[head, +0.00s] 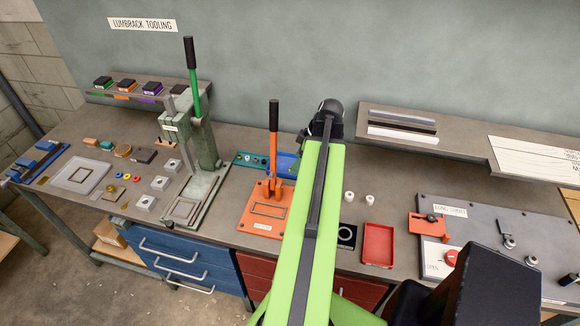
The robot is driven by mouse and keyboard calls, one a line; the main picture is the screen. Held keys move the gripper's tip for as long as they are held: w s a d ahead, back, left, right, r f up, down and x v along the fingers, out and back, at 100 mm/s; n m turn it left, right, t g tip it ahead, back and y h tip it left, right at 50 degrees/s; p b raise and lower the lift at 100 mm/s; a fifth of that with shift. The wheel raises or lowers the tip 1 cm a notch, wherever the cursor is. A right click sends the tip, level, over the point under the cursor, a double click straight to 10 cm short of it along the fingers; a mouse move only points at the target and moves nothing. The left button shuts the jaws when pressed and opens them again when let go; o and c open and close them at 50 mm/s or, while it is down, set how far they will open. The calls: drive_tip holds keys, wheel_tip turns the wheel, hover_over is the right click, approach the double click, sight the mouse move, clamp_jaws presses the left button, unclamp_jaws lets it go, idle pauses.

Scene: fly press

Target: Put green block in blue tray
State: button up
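A block with a black top and green lower edge (103,84) sits at the left end of the small wall shelf at the back left. A blue object (286,163), perhaps the blue tray, lies behind the orange press and is partly hidden by the press and my arm; I cannot make out its full shape. My green arm reaches up the middle of the head view. My gripper (328,108) is the dark end near the back wall, well to the right of the green-edged block. Its fingers cannot be made out.
Orange-edged (126,86) and purple-edged (153,89) blocks stand beside the green-edged one. A green-handled press (203,135) and an orange press (268,205) rise from the bench. A red tray (378,245) lies right of my arm. A shelf (450,135) overhangs at right.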

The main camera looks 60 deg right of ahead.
drive_tip(key=w+d+f+b, duration=0.2)
drive_tip(key=w+d+f, duration=0.1)
drive_tip(key=w+d+f+b, duration=0.3)
drive_tip(key=w+d, duration=0.1)
drive_tip(key=shift+w+f+b, duration=0.2)
drive_tip(key=shift+f+b, duration=0.1)
drive_tip(key=shift+b, duration=0.05)
drive_tip(key=shift+w+d, duration=0.25)
drive_tip(key=shift+w, duration=0.05)
wheel_tip(320, 180, down, 4)
drive_tip(key=b, duration=0.4)
drive_tip(key=shift+f, duration=0.25)
drive_tip(key=o, duration=1.3)
drive_tip(key=shift+r, duration=0.1)
drive_tip(key=shift+o, duration=0.2)
drive_tip(key=shift+r, duration=0.1)
drive_tip(key=shift+r, duration=0.25)
drive_tip(key=p+v, duration=1.1)
drive_tip(key=shift+s+r, duration=0.2)
drive_tip(key=shift+r, duration=0.1)
